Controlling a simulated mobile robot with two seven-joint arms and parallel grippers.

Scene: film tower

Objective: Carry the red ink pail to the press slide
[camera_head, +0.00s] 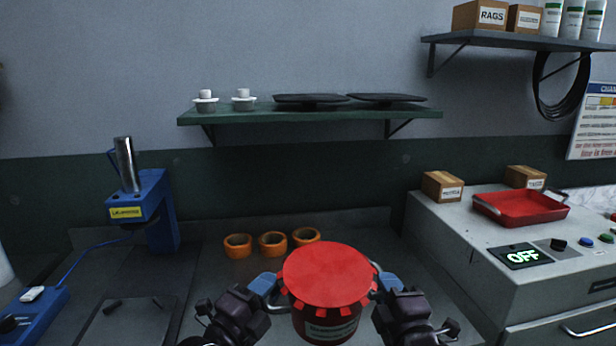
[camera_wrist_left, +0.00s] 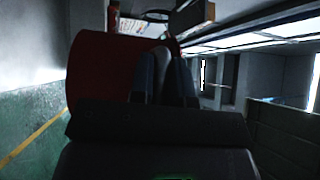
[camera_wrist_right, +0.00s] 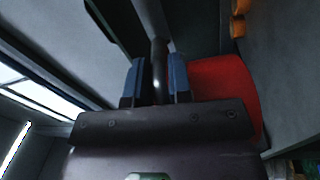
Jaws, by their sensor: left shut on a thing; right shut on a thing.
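The red ink pail (camera_head: 328,274) has a red lid and a dark label on its front. It is held upright between my two grippers at the bottom middle of the head view. My left gripper (camera_head: 264,286) is shut on the handle at the pail's left side. My right gripper (camera_head: 388,282) is shut on the handle at its right side. The pail's red side also shows in the left wrist view (camera_wrist_left: 95,75) and in the right wrist view (camera_wrist_right: 222,85). The pail's underside is hidden. I cannot make out which thing is the press slide.
Orange tape rolls (camera_head: 272,243) lie on the dark bench behind the pail. A blue stand (camera_head: 155,210) is at left. A green shelf (camera_head: 310,116) hangs above.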

